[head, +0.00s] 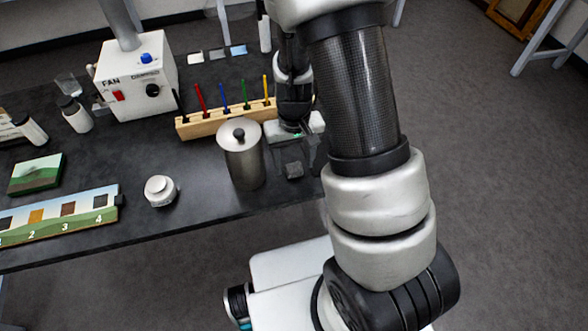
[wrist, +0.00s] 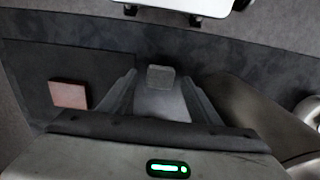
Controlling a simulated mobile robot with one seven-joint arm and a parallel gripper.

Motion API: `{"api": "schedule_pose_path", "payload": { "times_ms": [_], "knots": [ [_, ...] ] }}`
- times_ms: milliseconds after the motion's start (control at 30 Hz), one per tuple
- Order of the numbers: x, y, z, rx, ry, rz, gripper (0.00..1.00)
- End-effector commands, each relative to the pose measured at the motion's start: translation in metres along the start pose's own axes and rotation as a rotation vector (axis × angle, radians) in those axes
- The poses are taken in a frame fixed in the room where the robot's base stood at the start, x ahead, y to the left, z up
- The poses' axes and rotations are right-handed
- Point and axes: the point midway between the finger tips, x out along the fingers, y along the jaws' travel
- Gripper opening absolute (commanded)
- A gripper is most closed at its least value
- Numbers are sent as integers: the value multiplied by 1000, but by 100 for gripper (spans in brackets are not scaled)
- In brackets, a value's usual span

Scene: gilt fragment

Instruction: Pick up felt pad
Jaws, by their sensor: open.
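A small grey block, which looks like the felt pad (head: 294,170), lies on the dark bench near its front edge, right of the metal canister. In the wrist view the grey pad (wrist: 160,74) shows between and just beyond the fingertips. My gripper (head: 292,155) is open above the bench, pointing down close to the pad. In the wrist view my gripper (wrist: 161,80) has a finger on each side of the pad's line, with nothing held. I cannot tell whether the fingers are level with the pad.
A metal canister (head: 244,160) with a knobbed lid stands close left of my gripper. A wooden rack (head: 226,118) with coloured sticks is behind it. A reddish square block (wrist: 68,95) lies left in the wrist view. A small round white jar (head: 160,190) stands further left.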

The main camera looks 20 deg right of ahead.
Motion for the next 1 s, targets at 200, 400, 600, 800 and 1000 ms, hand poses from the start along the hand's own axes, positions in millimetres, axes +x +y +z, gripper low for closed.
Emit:
{"api": "schedule_pose_path", "payload": {
  "times_ms": [200,400,600,800,1000],
  "knots": [
    [7,0,0,-1,1,0,57],
    [7,0,0,-1,1,0,40],
    [6,0,0,-1,1,0,14],
    [6,0,0,-1,1,0,13],
    [-7,0,-2,0,5,0,13]
  ]
}}
